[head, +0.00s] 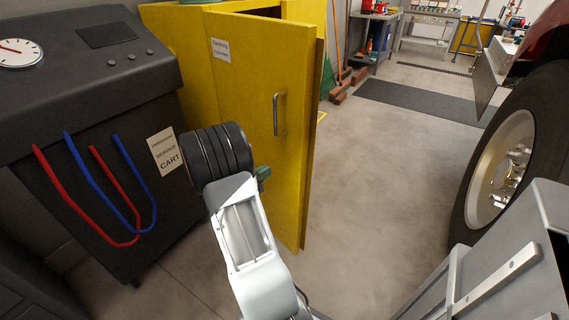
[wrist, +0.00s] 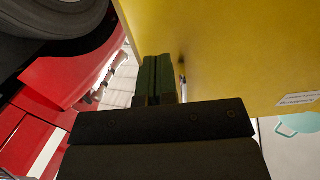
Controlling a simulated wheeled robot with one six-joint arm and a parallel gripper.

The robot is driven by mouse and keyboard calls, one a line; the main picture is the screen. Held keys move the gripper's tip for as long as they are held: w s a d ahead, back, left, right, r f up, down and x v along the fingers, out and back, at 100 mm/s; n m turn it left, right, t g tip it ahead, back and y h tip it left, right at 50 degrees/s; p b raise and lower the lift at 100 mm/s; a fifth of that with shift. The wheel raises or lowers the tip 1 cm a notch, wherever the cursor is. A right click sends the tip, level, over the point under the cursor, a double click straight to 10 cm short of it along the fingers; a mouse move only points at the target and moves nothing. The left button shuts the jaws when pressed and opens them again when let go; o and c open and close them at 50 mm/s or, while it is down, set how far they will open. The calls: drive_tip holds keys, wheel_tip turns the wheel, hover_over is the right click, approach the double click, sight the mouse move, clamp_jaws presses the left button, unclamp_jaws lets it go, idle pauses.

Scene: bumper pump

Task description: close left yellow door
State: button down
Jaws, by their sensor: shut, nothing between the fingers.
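The yellow cabinet (head: 165,22) stands behind the dark service cart. Its left yellow door (head: 245,75) has a white label and a vertical metal handle (head: 278,115). A dark gap shows above the door's top edge, so it stands at least partly open. My gripper (head: 263,173) is in front of the door's lower part, below the handle, with its green fingers shut and empty. In the wrist view the shut fingers (wrist: 158,75) are beside the yellow door face (wrist: 235,45); I cannot tell whether they touch it. The handle shows edge-on just past them.
A dark service cart (head: 100,75) with red and blue hoses is close on the left. A vehicle's wheel (head: 500,165) is on the right. Open concrete floor (head: 375,160) lies between the door and the wheel. Workbenches (head: 430,35) stand at the back.

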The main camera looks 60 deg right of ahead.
sight(290, 157)
drive_tip(key=b+x, duration=0.1)
drive_tip(key=x, duration=0.8)
drive_tip(key=shift+d+b, duration=0.1)
drive_tip(key=shift+b, duration=0.3)
